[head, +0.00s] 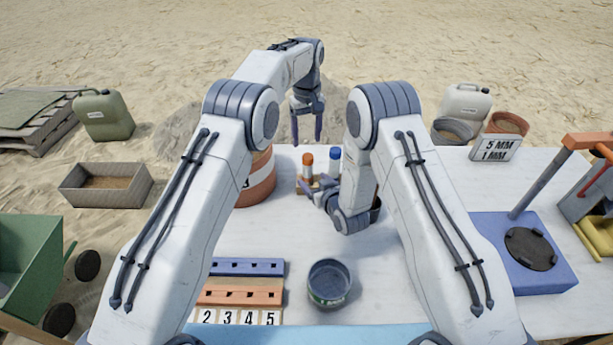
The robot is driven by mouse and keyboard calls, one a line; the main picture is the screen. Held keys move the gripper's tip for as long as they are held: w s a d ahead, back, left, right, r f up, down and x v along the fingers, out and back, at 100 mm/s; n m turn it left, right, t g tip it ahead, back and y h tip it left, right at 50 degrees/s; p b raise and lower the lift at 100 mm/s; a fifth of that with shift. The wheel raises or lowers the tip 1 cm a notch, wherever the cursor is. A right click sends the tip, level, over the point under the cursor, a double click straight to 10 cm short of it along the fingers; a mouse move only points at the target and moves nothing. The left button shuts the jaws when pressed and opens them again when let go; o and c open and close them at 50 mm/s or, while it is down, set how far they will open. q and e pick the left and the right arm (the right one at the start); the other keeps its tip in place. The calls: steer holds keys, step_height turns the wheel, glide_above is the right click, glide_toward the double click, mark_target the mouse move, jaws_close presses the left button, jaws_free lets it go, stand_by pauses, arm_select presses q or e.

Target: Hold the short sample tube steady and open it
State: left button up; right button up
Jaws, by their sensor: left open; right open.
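Two capped sample tubes stand upright near the middle of the table, one with an orange cap (307,159) and one with a blue cap (335,154). I cannot tell for sure which is the short one. They seem to stand in a small wooden rack (300,184), mostly hidden by my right gripper. My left gripper (307,141) is open, pointing down, with its fingertips just above or behind the orange cap in the picture. My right gripper (313,190) is open, low beside the tubes and reaching left; its contact with a tube cannot be told.
An orange and white drum (262,178) stands left of the tubes, partly behind my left arm. A round dark tin (329,283) and numbered slotted strips (240,292) lie at the front. A blue stand (525,255) is at right. Bare white table lies between tin and tubes.

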mark_target(304, 171)
steer(key=x, duration=0.8)
steer(key=shift+w+a+f, duration=0.1)
steer(key=shift+w+f, duration=0.1)
steer(key=shift+w, duration=0.1)
jaws_close()
stand_by(1.0)
jaws_free()
